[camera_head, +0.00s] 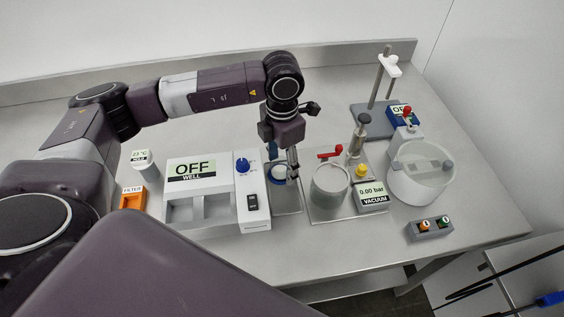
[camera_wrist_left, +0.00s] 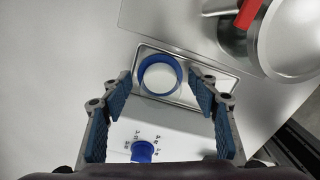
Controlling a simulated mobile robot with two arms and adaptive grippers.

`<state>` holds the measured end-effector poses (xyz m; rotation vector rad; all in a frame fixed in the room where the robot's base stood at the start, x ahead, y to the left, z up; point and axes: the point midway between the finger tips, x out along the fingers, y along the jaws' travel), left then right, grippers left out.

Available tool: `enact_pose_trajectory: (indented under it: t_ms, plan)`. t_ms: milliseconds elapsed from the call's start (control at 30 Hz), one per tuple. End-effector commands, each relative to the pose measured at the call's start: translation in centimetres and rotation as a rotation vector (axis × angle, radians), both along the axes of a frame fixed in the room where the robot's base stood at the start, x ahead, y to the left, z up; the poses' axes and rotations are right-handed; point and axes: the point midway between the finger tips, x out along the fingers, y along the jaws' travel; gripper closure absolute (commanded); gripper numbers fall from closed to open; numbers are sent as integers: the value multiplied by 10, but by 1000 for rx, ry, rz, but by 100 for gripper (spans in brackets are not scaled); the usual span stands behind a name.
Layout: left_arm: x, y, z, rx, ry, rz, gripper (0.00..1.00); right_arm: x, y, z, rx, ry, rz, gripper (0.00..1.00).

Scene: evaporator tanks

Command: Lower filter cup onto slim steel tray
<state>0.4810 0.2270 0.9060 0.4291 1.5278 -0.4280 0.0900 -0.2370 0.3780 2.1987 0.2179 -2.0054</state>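The filter cup, with a blue rim and white inside, sits on the slim steel tray (camera_head: 290,204) just right of the white well unit. In the wrist view the cup (camera_wrist_left: 160,75) stands upright inside the tray (camera_wrist_left: 205,66), towards its left part. My left gripper (camera_head: 284,166) points down at the cup and partly hides it in the head view. Its fingers (camera_wrist_left: 162,92) are spread wide in the wrist view, with the cup seen between and beyond the tips; no contact shows. My right gripper is not in view.
A lidded steel vessel (camera_head: 330,188) with a red handle and a vacuum gauge (camera_head: 372,196) stand right. An orange filter box (camera_head: 132,197) lies further left.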

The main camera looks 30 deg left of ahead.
Motion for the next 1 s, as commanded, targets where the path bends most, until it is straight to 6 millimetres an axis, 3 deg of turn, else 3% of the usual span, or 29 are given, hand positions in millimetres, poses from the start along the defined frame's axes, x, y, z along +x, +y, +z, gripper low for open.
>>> enact_pose_trajectory:
  t_ms: [333, 800, 1000]
  plan:
    - [1, 0, 11, -1, -4, 0, 46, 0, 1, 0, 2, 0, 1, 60]
    - [1, -1, 102, -1, -4, -1, 46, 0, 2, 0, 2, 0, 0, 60]
    - [0, -1, 118, -1, -1, 0, 46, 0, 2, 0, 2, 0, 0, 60]
